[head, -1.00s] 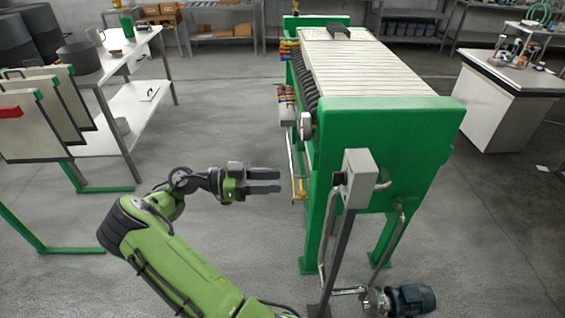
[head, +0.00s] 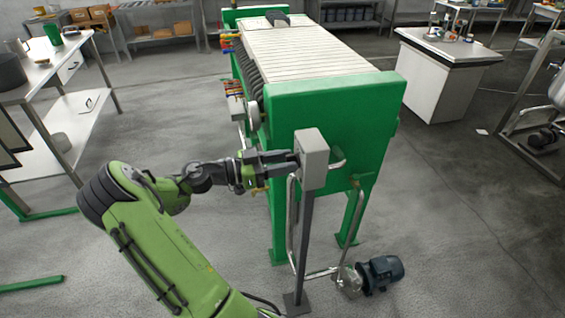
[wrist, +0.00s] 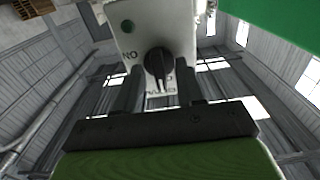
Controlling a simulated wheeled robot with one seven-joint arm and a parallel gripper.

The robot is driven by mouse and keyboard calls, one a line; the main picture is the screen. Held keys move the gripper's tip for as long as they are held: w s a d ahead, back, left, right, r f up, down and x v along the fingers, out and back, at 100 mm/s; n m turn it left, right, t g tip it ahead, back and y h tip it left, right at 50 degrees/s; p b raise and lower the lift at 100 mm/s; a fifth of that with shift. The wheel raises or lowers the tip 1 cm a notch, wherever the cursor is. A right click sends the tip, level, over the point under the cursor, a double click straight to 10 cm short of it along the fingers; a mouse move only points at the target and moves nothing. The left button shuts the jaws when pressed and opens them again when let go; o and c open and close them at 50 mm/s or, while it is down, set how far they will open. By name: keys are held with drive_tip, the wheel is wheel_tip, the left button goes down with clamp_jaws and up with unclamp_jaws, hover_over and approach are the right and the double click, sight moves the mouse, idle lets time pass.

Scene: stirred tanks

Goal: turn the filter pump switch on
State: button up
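The pump switch is a grey-white box (head: 313,160) on a dark post in front of the green filter press. In the wrist view its face (wrist: 180,20) carries a dark round knob (wrist: 158,61), lettering that appears inverted, and a small dark green round spot. My gripper (head: 291,162) points right, its fingertips close at the box's left side. In the wrist view my gripper (wrist: 158,88) is open, with one finger on each side of the knob's lower part. I cannot tell whether the fingers touch the knob. The knob's exact setting is unclear.
The green filter press (head: 335,112) stands right behind the box. Silver pipes run beside the post to a pump with a dark motor (head: 381,273) on the floor. A white table (head: 60,65) stands at the left.

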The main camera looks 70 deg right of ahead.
clamp_jaws()
drive_tip(key=shift+n, duration=0.4)
drive_tip(key=shift+w+d+f+n+p, duration=0.1)
drive_tip(key=shift+n+p, duration=2.6)
drive_tip(key=shift+n, duration=1.55)
drive_tip(key=shift+d+f+n+p, duration=0.1)
drive_tip(key=shift+n+p, duration=2.55)
drive_tip(key=shift+n, duration=1.6)
